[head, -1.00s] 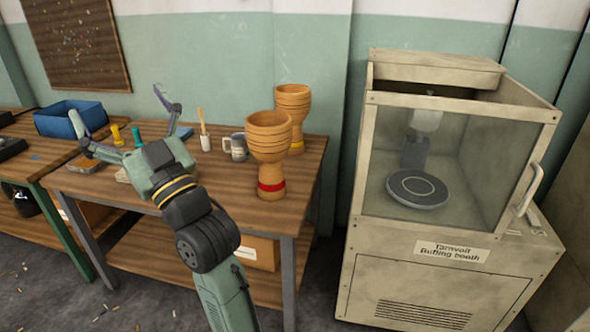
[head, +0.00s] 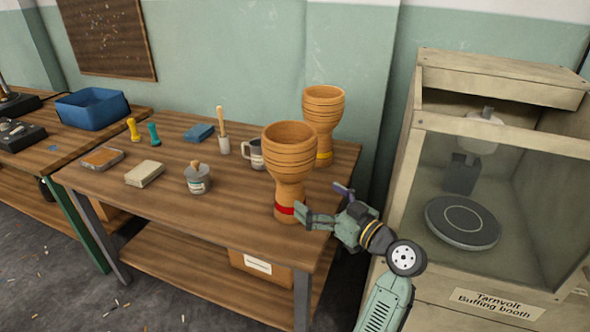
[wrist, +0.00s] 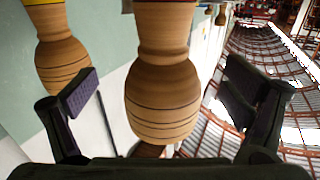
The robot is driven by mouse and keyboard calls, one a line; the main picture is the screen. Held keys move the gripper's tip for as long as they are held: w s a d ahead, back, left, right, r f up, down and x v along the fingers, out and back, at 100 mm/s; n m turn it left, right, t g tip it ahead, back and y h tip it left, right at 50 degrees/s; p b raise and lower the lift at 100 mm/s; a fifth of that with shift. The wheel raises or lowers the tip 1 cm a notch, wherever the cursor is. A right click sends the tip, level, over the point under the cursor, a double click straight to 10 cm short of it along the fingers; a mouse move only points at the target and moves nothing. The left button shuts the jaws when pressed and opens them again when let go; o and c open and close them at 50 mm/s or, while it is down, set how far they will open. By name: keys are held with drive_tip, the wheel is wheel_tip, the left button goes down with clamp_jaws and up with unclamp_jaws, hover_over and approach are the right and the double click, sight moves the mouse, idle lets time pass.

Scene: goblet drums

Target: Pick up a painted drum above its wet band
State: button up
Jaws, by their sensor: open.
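The nearer wooden goblet drum (head: 288,160) stands upright near the table's right end, with a red band (head: 285,208) low on its foot. The farther drum (head: 323,112) stands behind it to the right, with a yellow band (head: 324,155). My gripper (head: 322,203) is open and empty, just right of the nearer drum, about level with the red band. One finger overlaps the foot there; I cannot tell whether it touches. In the wrist view, which looks upside down, the nearer drum (wrist: 165,98) shows between the spread fingers and the farther drum (wrist: 60,62) at left.
The wooden table (head: 225,215) also holds a mug (head: 257,155), a brush in a pot (head: 223,143), a grey jar (head: 197,180), a pale block (head: 145,173) and a blue block (head: 198,132). The buffing booth (head: 510,130) stands at right.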

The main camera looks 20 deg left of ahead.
sight(299, 185)
drive_tip(key=x, duration=0.2)
drive_tip(key=p+x, duration=0.1)
drive_tip(key=x, duration=0.1)
drive_tip(key=shift+s+a+r, duration=0.15)
drive_tip(key=shift+s, duration=0.05)
drive_tip(key=shift+f+p+x, duration=0.1)
drive_tip(key=shift+p+x, duration=0.4)
drive_tip(key=shift+x, duration=1)
drive_tip(key=shift+f+p+x, duration=0.15)
drive_tip(key=shift+p+x, duration=0.35)
drive_tip(key=shift+x, duration=1)
drive_tip(key=shift+c, duration=0.3)
drive_tip(key=c, duration=1.9)
drive_tip(key=shift+r, duration=0.15)
drive_tip(key=shift+c, duration=1.3)
